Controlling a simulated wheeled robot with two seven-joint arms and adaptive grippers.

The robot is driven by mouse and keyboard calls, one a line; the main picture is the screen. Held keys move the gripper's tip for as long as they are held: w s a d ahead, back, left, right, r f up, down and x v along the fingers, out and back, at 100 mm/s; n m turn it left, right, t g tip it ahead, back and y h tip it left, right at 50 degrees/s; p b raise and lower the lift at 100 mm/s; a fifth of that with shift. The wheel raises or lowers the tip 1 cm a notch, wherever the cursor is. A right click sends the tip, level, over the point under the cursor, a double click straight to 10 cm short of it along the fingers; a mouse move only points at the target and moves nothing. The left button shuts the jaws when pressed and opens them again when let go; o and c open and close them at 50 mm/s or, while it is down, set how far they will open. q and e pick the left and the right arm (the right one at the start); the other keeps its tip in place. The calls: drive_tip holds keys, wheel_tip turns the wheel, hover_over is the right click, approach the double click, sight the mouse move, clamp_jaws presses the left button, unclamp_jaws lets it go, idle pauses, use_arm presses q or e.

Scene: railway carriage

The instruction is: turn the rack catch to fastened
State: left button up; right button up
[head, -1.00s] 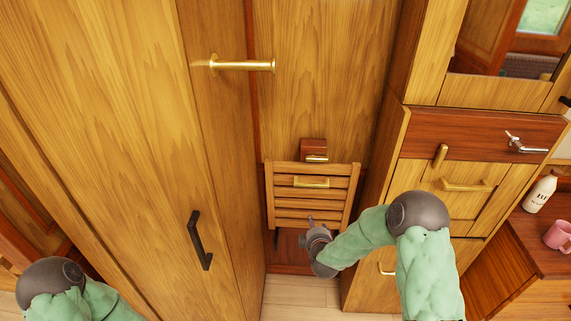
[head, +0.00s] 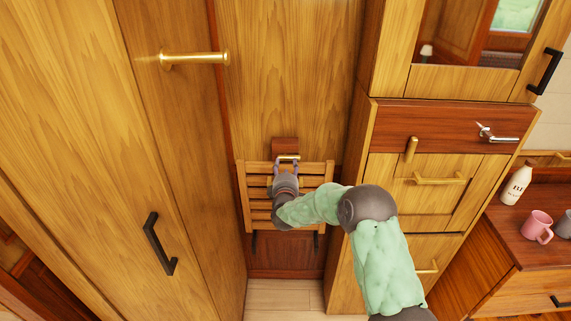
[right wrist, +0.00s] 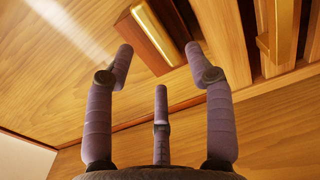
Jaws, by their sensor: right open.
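The rack catch is a small red-brown block (head: 285,144) with a brass bar (head: 289,157) lying level across its lower edge. It is on the wood panel just above the slatted rack (head: 317,184), which stands folded up against the wall. My right gripper (head: 287,165) is in front of the rack's top slats, with its fingers pointing up at the catch. In the right wrist view the gripper (right wrist: 160,52) is open and empty. The brass bar (right wrist: 163,33) shows beyond and between the two outer fingertips; contact cannot be made out. My left gripper is out of view.
A brass rail handle (head: 195,58) sticks out of the tall cupboard at left. A drawer cabinet (head: 430,127) with handles stands close on the right. A bottle (head: 517,185) and pink mug (head: 537,226) stand on the far right counter. The panel above the catch is clear.

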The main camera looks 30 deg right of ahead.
sight(286, 158)
drive_tip(key=shift+b+x, duration=0.3)
drive_tip(key=shift+x, duration=1.6)
drive_tip(key=shift+c, duration=0.3)
clamp_jaws()
